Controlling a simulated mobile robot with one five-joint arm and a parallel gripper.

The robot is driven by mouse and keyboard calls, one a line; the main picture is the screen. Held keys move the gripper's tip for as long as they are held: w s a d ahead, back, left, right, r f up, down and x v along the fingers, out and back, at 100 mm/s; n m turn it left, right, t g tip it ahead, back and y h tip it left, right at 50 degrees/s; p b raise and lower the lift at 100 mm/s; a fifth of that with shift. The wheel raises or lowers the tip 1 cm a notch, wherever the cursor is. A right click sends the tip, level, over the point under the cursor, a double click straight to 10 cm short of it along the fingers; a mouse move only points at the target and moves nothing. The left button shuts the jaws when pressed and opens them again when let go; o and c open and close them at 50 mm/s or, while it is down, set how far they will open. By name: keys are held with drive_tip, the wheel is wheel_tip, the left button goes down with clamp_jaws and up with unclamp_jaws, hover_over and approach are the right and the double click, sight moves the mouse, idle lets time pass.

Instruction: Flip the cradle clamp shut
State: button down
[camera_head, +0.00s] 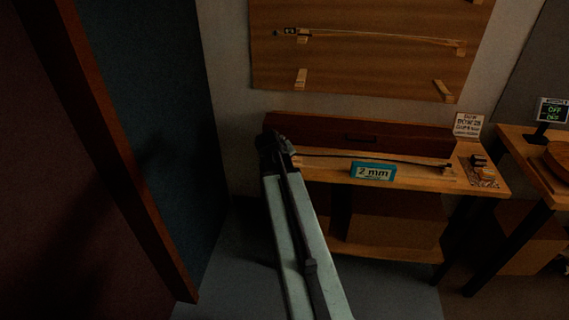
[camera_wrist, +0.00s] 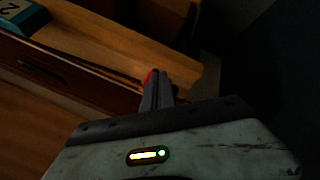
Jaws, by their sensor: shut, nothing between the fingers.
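My gripper (camera_head: 285,147) is at the left end of the bench, beside the left end of a bow (camera_head: 380,160) that lies across wooden supports. The right support (camera_head: 447,169) shows; the left one is partly hidden by my arm. In the wrist view my gripper (camera_wrist: 157,90) is shut and empty, over the bench end. A small red patch (camera_wrist: 148,78) shows at the fingers; I cannot tell whether it belongs to the clamp. I cannot clearly make out the cradle clamp or its position.
A teal "2 mm" sign (camera_head: 373,171) stands at the bench front, and a long dark red case (camera_head: 360,134) lies behind the bow. Small items (camera_head: 478,162) and a white card (camera_head: 468,124) are at the right end. Another bow (camera_head: 380,39) hangs on the wall panel.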

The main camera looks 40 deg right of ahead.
drive_tip(key=shift+w+a, duration=0.25)
drive_tip(key=shift+w, duration=0.25)
